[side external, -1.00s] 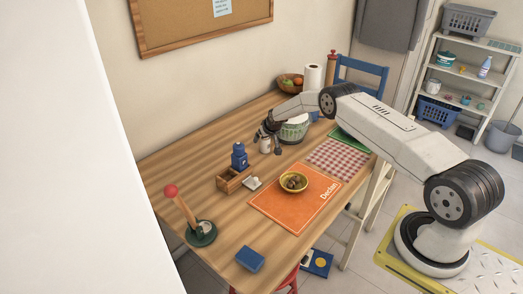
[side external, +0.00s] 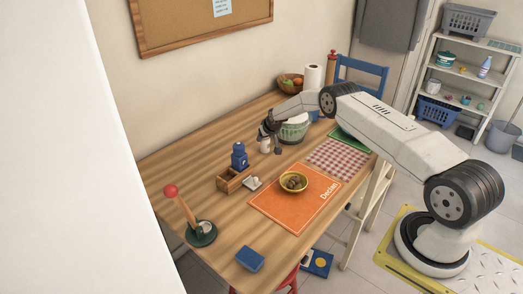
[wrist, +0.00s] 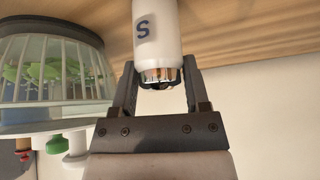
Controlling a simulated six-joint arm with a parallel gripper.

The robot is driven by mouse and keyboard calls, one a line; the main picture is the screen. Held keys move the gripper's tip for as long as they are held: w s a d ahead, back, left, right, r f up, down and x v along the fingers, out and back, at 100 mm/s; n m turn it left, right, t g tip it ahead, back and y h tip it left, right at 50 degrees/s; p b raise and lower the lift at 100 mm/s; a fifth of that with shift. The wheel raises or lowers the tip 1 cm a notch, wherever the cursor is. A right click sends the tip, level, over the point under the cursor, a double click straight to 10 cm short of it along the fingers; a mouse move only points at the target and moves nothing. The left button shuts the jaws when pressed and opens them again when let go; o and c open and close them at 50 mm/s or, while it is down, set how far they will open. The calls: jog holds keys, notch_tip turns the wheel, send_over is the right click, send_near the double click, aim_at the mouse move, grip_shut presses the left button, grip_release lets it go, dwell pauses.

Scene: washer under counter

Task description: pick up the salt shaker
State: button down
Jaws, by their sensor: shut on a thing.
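The salt shaker (wrist: 156,30) is white with a dark blue letter S and a shiny metal cap. It is upside down in the wrist view, at the top middle. My gripper (wrist: 160,75) has one finger on each side of the cap and is shut on it. In the side external view the salt shaker (side external: 265,146) stands small and pale on the table's far part. My gripper (side external: 267,131) is at its top, coming from the right. I cannot tell any gap between its base and the table.
A green and white bowl-like container (side external: 294,130) stands close on the right. A dark small item (side external: 278,149) is beside the shaker.

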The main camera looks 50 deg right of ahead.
jog(key=shift+r, duration=1.3)
jog(key=shift+v, duration=1.05)
jog(key=s+a+r, duration=0.4)
jog(key=s+r, duration=0.4)
jog(key=s, duration=0.4)
jog(key=shift+a+r, duration=0.2)
